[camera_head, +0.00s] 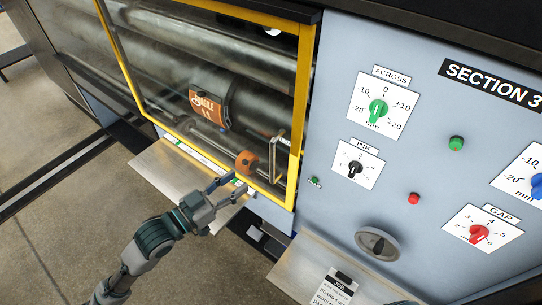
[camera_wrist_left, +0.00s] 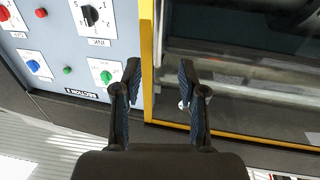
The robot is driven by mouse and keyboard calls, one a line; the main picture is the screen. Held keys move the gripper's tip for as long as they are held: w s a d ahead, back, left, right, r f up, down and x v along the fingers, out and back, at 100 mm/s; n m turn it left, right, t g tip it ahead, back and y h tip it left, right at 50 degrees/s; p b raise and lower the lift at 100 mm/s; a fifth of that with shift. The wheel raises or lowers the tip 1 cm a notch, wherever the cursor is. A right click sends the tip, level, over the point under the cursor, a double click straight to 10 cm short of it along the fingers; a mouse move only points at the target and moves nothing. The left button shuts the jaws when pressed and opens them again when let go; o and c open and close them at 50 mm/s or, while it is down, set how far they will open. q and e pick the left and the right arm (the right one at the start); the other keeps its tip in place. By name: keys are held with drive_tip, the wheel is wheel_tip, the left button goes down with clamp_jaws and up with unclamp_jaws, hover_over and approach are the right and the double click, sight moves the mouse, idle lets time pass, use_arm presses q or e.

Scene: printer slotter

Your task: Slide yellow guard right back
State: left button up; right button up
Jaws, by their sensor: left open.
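The yellow guard (camera_head: 302,95) is a yellow frame around a clear window, with rollers behind it, left of the control panel in the head view. Its upright metal handle (camera_head: 273,160) is near the lower right corner. My left gripper (camera_head: 228,184) is open and empty, just below and left of the handle, near the lower edge of the guard. In the left wrist view, my left gripper (camera_wrist_left: 159,80) has its two fingers apart, with the guard's yellow edge (camera_wrist_left: 147,60) showing between them, beyond the tips. Contact cannot be told. My right gripper is out of view.
The grey control panel (camera_head: 420,110) with dials and buttons stands right of the guard, and a round knob (camera_head: 378,243) sticks out low on it. A metal plate (camera_head: 165,172) lies below the guard. The floor (camera_head: 60,225) at left is open.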

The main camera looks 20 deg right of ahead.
sight(272, 158)
use_arm(q)
drive_tip(key=p+x, duration=0.1)
drive_tip(key=x, duration=1.2)
drive_tip(key=shift+s+p, duration=0.15)
drive_tip(key=shift+p, duration=0.15)
clamp_jaws()
drive_tip(key=shift+a, duration=0.1)
